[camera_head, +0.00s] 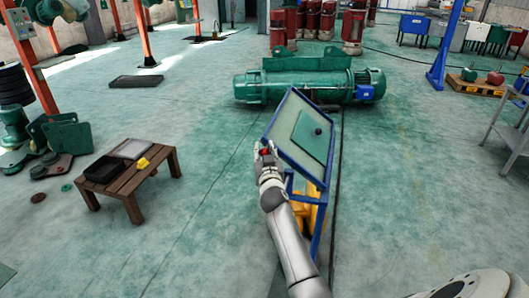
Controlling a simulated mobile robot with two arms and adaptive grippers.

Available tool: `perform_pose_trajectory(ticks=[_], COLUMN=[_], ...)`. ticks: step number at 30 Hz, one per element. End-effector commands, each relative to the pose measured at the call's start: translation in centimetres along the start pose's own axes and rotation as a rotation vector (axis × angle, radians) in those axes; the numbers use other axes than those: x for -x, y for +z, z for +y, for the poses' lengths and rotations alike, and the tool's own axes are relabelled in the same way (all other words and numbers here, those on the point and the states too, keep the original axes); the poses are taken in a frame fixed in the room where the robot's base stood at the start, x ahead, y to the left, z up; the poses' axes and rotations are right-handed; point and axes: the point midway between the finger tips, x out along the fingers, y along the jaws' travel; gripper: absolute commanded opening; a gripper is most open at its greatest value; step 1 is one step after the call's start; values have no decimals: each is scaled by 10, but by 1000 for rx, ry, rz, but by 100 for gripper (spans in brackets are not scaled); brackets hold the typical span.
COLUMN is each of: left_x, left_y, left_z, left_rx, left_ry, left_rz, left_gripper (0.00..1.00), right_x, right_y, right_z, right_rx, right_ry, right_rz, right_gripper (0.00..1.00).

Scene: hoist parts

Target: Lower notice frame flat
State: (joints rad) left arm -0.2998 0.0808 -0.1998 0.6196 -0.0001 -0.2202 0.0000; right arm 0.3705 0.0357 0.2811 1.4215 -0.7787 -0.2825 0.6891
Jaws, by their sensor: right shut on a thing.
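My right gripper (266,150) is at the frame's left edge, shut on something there. A bit of red shows between its fingers. The gripper hides the part of the edge it holds. My left gripper is out of view.
A green hoist motor (300,86) lies on the floor behind the frame. A low wooden table (150,176) with dark and grey trays and a yellow item stands at left. A grey metal stand (508,130) is at the right edge. Floor on both sides of the frame is clear.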

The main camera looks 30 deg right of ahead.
Motion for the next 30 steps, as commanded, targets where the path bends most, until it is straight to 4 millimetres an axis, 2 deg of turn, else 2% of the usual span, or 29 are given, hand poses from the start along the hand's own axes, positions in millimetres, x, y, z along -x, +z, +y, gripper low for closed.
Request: perform_pose_trajectory(ticks=[11,30], left_x=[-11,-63], left_y=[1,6], left_z=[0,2], left_rx=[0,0], left_ry=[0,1], left_rz=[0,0], left_gripper=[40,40], right_x=[-3,-16], right_y=[14,89], right_z=[-10,-45], right_rx=[47,322], right_ry=[-5,-7], right_rz=[-18,-134], right_gripper=[0,0])
